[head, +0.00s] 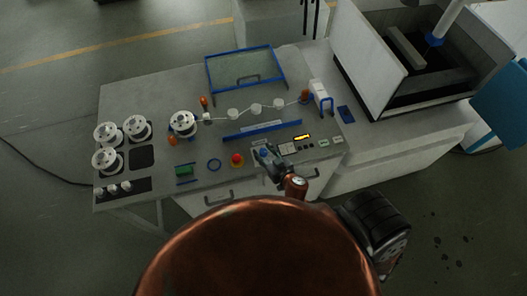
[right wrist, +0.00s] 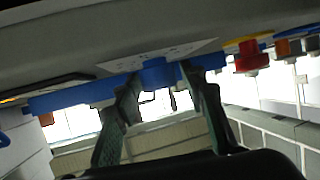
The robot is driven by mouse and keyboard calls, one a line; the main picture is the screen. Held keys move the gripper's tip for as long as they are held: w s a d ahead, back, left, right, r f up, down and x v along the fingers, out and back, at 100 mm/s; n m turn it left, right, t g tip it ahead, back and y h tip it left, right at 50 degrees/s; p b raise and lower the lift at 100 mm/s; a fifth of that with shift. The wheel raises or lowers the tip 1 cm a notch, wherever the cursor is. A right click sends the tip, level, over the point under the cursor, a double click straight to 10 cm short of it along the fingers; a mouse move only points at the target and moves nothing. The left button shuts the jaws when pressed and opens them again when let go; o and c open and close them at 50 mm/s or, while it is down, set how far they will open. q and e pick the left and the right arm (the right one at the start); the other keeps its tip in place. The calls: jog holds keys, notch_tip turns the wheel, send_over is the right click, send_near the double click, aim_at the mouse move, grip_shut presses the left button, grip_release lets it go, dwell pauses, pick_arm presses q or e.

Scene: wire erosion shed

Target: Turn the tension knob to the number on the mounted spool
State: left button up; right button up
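The tension knob (right wrist: 157,72) is blue and sits on a pale dial plate (right wrist: 190,52) in the right wrist view. My right gripper (right wrist: 161,77) is at the knob, with one finger on each side of it; the fingers look spread, and I cannot make out firm contact. In the head view my right gripper (head: 266,157) covers part of the panel at the table's front. The mounted spool (head: 183,122) is white and stands at the start of the wire path; its number is not readable. My left gripper is not in view.
A red button (head: 237,159) is left of my right gripper; it also shows in the right wrist view (right wrist: 251,57). A lit display (head: 302,137) is to the right. Several loose spools (head: 107,160) stand at the left. A blue-framed clear cover (head: 246,70) is behind.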

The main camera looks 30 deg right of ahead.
jog(key=shift+o, duration=0.4)
jog(key=shift+s, duration=0.1)
jog(key=v, duration=1.2)
